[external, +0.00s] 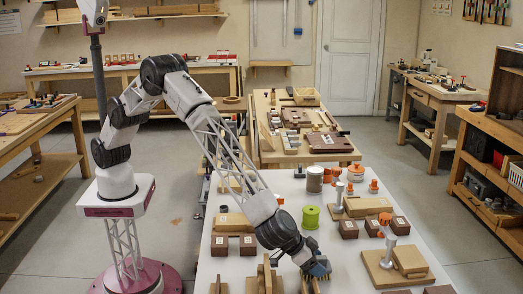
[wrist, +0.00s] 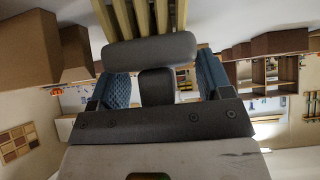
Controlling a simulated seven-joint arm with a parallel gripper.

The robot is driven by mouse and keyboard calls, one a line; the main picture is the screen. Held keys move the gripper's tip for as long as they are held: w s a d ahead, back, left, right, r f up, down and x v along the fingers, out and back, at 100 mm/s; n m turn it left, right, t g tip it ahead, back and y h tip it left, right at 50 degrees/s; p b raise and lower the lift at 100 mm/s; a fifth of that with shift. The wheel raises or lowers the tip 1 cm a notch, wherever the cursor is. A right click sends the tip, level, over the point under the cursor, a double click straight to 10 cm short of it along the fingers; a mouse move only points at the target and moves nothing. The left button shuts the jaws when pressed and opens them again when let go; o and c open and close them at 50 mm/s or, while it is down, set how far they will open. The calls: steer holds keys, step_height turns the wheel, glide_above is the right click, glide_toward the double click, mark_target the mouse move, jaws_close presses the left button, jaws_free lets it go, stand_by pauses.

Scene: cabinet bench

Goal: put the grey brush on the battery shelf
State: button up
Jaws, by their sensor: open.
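My gripper (external: 318,268) is low over the near end of the white table, beside slatted wooden pieces. In the wrist view its two blue finger pads stand wide apart, and the gripper (wrist: 160,86) is open. A dark grey rounded bar with a short block (wrist: 150,52) shows between and just beyond the fingers. It may be the grey brush, but I cannot tell, nor whether the fingers touch it. In the external view the gripper hides this spot. I cannot tell which shelf is the battery shelf; an open wooden shelf unit (external: 482,172) stands at the right.
The white table (external: 345,262) holds a green spool (external: 311,217), small dark boxes (external: 349,229), a wooden board with a clamp (external: 385,270) and a wooden slatted rack (external: 264,277). Brown shelving (wrist: 272,62) shows in the wrist view. Workbenches stand behind and at left.

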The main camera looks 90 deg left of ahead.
stand_by(0.5)
steer(key=c, duration=0.8)
steer(key=shift+r, duration=0.15)
steer(key=shift+c, duration=0.2)
steer(key=shift+r, duration=4.9)
